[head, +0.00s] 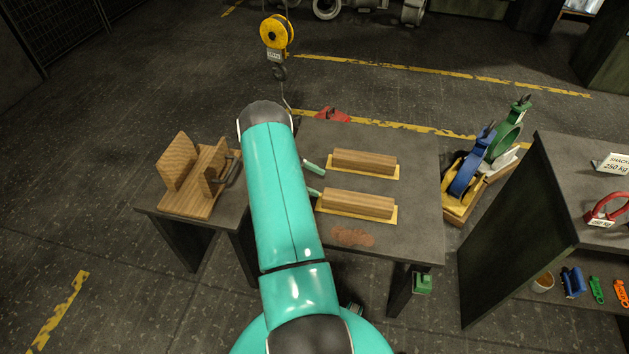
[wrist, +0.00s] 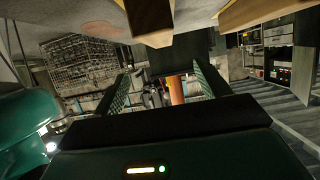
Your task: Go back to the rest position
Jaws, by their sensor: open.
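My teal arm reaches forward over the grey table (head: 419,220) in the head view, and it hides part of the table's left side. The fingers of my gripper (head: 315,180) show as two short teal tips at the arm's right edge, close to the left ends of two wooden blocks. In the wrist view my gripper (wrist: 163,90) is open, with two dark green fingers spread apart and nothing held between them. The far wooden block (head: 364,161) and the near wooden block (head: 357,203) each lie on a yellowish base. Wooden pieces also show at the top of the wrist view (wrist: 149,18).
A wooden fixture (head: 205,192) stands on the left table. A yellow hoist (head: 276,32) with a hook (head: 280,73) hangs beyond my arm. Open floor lies behind the tables.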

